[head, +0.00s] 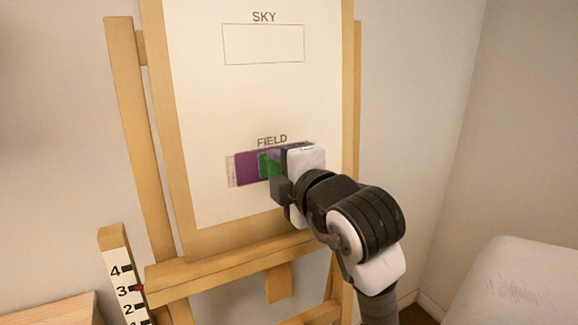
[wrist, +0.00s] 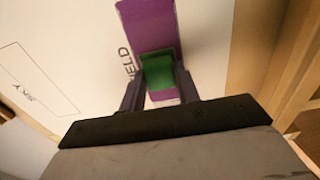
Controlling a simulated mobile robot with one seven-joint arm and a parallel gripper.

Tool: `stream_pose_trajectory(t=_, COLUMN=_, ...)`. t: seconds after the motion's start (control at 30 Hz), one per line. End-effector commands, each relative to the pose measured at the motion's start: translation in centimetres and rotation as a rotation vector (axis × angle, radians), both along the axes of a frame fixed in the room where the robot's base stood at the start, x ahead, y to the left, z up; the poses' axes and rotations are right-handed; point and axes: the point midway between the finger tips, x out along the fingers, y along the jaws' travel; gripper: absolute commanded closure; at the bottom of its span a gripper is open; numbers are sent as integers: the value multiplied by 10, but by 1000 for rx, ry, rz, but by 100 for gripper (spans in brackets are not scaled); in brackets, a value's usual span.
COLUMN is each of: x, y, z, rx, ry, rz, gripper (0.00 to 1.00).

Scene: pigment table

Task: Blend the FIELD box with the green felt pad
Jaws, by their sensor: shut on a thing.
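The FIELD box (head: 249,168) on the white sheet is filled with purple, with faint smudged streaks past its left edge. Its purple fill also shows in the wrist view (wrist: 147,20). The green felt pad (wrist: 157,71) is between the fingers of my gripper (wrist: 159,88), which is shut on it. In the head view the pad (head: 265,165) lies over the middle of the box, at the paper or very close to it; contact is hard to tell. My gripper (head: 280,171) and wrist hide the right part of the box.
The empty SKY box (head: 263,45) is higher on the sheet. The wooden easel (head: 215,264) frames the sheet, with a ledge below. A numbered scale (head: 121,285) with a red mark near 3 stands lower left. A white padded surface (head: 510,285) is at lower right.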

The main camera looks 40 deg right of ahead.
Motion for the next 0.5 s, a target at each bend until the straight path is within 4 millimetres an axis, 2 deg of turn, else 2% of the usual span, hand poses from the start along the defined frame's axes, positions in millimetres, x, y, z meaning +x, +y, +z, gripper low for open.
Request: stream_pose_trajectory(t=0.5, x=8, y=23, z=0, rx=-2, ry=0, rz=2, gripper=86)
